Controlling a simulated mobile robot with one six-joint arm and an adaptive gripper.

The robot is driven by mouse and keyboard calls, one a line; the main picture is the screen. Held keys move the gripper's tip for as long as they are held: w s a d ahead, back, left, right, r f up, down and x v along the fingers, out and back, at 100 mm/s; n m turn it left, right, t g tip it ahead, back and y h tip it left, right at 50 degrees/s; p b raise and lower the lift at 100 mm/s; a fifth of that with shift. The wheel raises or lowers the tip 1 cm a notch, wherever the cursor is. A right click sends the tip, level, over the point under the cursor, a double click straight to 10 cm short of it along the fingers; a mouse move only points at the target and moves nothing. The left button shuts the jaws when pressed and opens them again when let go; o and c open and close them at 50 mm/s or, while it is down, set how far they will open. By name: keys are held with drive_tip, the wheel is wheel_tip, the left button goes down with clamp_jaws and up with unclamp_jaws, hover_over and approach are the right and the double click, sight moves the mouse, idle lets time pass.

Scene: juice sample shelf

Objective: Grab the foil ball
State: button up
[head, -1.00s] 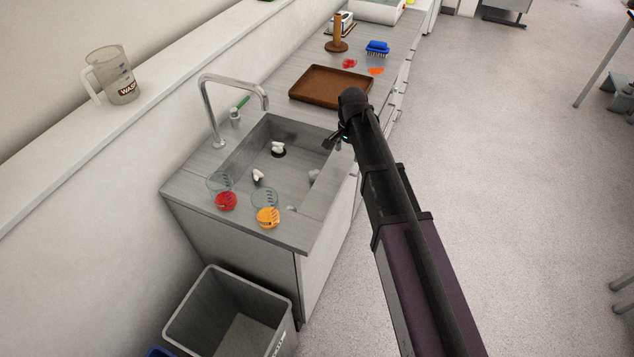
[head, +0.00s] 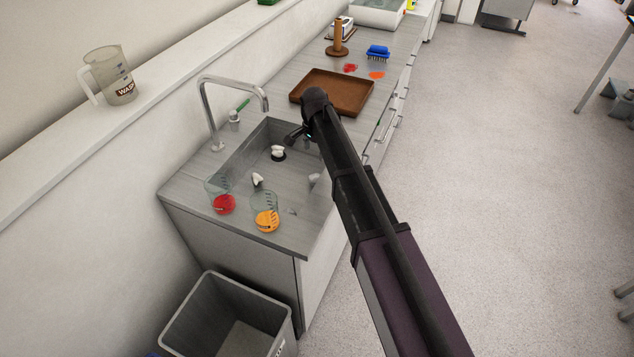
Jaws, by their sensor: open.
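I cannot say for sure which small item is the foil ball. A small pale grey lump (head: 292,211) lies on the counter near its front right corner, right of the orange beaker. A larger pale grey shape (head: 314,180) shows at the right side of the sink (head: 240,160). Two white crumpled pieces, one by the dark drain (head: 278,151) and one nearer the front (head: 258,180), are also in the sink. My gripper (head: 293,136) hangs over the sink's back right part, open and apart from all of these. My arm hides the sink's back right corner.
A beaker with red liquid (head: 222,204) and one with orange liquid (head: 266,221) stand at the counter's front. The faucet (head: 205,110) arches over the sink's left side. A brown tray (head: 350,90) lies behind. A grey bin (head: 185,325) stands below.

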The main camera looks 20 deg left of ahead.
sight(315, 176)
drive_tip(key=shift+f+b, duration=3.95)
drive_tip(key=shift+f, duration=0.2)
drive_tip(key=shift+w+f+b, duration=0.15)
drive_tip(key=shift+f+b, duration=2.45)
drive_tip(key=c, duration=0.7)
